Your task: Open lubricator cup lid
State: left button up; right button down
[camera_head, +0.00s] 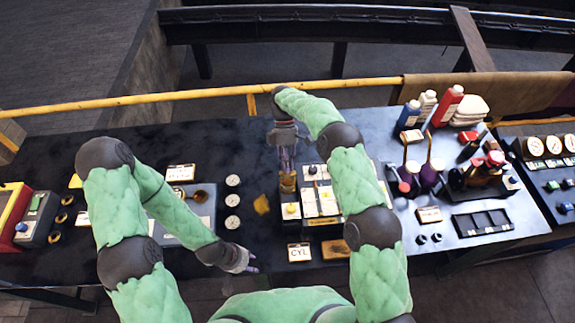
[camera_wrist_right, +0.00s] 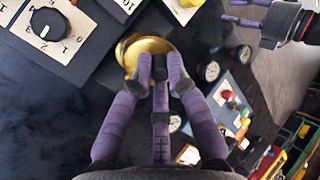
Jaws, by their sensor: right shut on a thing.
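The lubricator cup appears to be the brass, round thing (camera_wrist_right: 146,46) at the fingertips of my right gripper (camera_wrist_right: 160,72) in the right wrist view. The purple fingers are closed together on its near edge and hide part of it. In the head view the brass cup (camera_head: 287,183) stands at the left edge of a panel, with my right gripper (camera_head: 287,160) directly above it. I cannot tell how far its lid is raised. My left gripper (camera_head: 250,263) is empty over the front of the table, its fingers apart. It also shows in the right wrist view (camera_wrist_right: 240,12).
The panel (camera_head: 322,198) with a dial and labels adjoins the cup. Bottles (camera_head: 447,106) and tools stand to the right.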

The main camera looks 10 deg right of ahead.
jog(key=shift+a, duration=0.1)
jog(key=c, duration=1.2)
grip_release()
notch_tip(320, 180, up, 10)
